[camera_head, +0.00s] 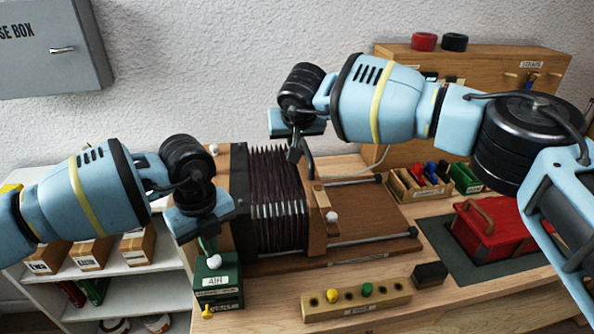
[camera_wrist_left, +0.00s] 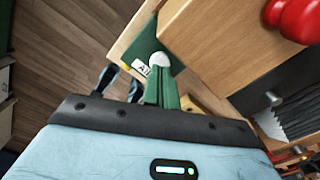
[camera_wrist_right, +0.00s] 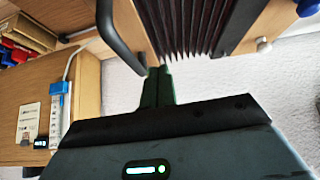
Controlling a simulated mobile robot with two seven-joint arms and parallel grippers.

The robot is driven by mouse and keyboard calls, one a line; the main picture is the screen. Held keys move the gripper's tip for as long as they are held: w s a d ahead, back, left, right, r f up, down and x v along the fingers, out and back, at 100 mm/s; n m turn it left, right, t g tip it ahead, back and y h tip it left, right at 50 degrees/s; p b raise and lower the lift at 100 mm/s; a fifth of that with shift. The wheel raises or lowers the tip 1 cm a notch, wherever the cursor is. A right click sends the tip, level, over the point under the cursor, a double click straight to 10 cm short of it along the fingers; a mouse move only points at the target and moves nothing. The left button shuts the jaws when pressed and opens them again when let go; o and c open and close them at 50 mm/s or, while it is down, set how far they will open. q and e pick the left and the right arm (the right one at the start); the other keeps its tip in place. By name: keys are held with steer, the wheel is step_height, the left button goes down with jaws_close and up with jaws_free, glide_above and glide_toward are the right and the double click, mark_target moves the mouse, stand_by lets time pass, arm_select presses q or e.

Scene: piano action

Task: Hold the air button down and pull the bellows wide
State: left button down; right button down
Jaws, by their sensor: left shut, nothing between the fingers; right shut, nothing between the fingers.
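The dark pleated bellows (camera_head: 275,205) stands between a dark board on its left and a wooden board (camera_head: 316,215) on its right. A black bar handle (camera_head: 307,160) is on the right board and shows in the right wrist view (camera_wrist_right: 118,38). The green AIR box (camera_head: 220,283) has a white button (camera_head: 214,262) on top. My left gripper (camera_head: 207,243) is shut and empty just above the button (camera_wrist_left: 159,62); I cannot tell whether it touches. My right gripper (camera_wrist_right: 158,88) is shut and empty beside the bar, between it and the bellows pleats; contact is unclear.
A wooden strip with coloured pegs (camera_head: 355,302) and a black block (camera_head: 431,274) lie in front. A red case (camera_head: 490,228) sits on a dark mat at right, with parts bins (camera_head: 420,183) behind. Rails (camera_head: 375,235) run across the wooden base right of the bellows.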

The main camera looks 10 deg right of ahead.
arm_select(q)
steer(key=shift+f, duration=1.25)
stand_by(0.3)
arm_select(e)
steer(key=shift+f, duration=2.3)
steer(key=shift+d, duration=0.1)
steer(key=shift+d, duration=2.05)
steer(key=shift+d, duration=1.9)
